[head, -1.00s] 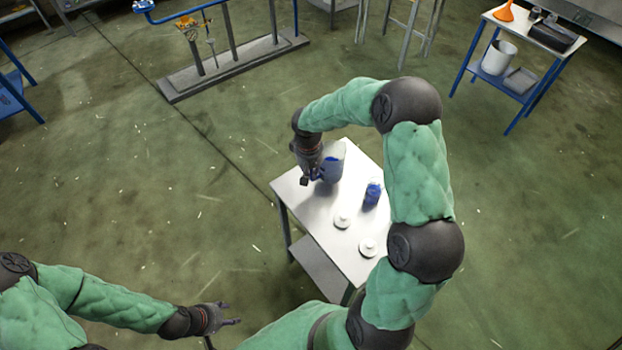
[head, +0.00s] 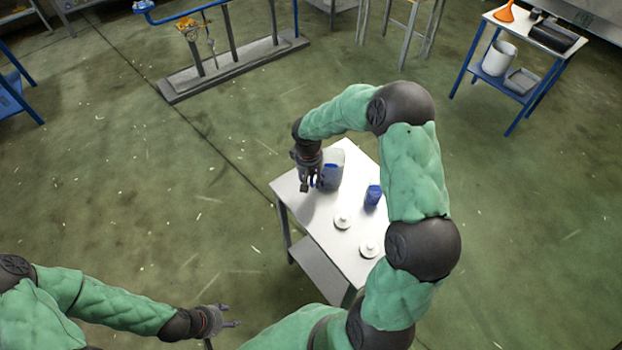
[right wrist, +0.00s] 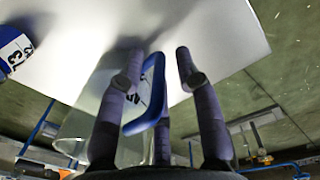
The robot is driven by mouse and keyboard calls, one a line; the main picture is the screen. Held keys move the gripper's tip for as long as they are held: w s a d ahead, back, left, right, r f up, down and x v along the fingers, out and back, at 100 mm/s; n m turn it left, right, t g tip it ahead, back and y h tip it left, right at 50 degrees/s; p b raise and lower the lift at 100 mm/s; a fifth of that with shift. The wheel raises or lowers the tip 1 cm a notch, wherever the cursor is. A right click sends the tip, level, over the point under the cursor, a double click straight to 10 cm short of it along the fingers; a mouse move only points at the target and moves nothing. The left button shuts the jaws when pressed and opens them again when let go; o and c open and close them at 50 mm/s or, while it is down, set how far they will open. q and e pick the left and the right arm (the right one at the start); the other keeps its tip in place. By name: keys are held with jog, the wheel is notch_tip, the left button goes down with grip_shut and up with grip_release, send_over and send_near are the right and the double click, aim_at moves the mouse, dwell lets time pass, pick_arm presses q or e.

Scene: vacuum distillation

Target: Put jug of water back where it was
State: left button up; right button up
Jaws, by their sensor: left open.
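The jug (head: 335,158), clear with blue parts, stands upright on the small white table, near its far left corner. My right gripper (head: 309,186) is just left of the jug, low over the tabletop. In the right wrist view the jug's blue handle (right wrist: 146,98) lies between the spread fingers of my right gripper (right wrist: 160,68), closer to the left finger. A gap shows between the handle and the right finger. My left gripper (head: 232,316) is open and empty, away from the table at the lower left.
The white table (head: 318,214) also bears a small blue-labelled container (head: 373,195) and two white round pieces (head: 343,221) (head: 369,248). My right arm passes over the table's right side. A blue-legged table (head: 560,62) stands at the upper right. Open floor lies left.

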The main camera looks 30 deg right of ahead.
jog(key=shift+r, duration=0.1)
jog(key=shift+r, duration=0.2)
notch_tip(320, 180, up, 11)
jog(key=p, duration=0.3)
jog(key=s+a+f+y, duration=0.2)
jog(key=s+a+f, duration=0.1)
jog(key=a+f, duration=0.5)
jog(key=s+a+f+y, duration=0.2)
jog(key=s+a+f, duration=0.2)
jog(key=a+f, duration=0.45)
jog(key=s+a+f, duration=0.3)
jog(key=s+f, duration=0.1)
jog(key=s, duration=0.2)
jog(key=s+a+f, duration=0.3)
jog(key=s+f, duration=0.1)
jog(key=s, duration=0.2)
jog(key=shift+s+a+m+y, duration=0.3)
jog(key=shift+s, duration=0.05)
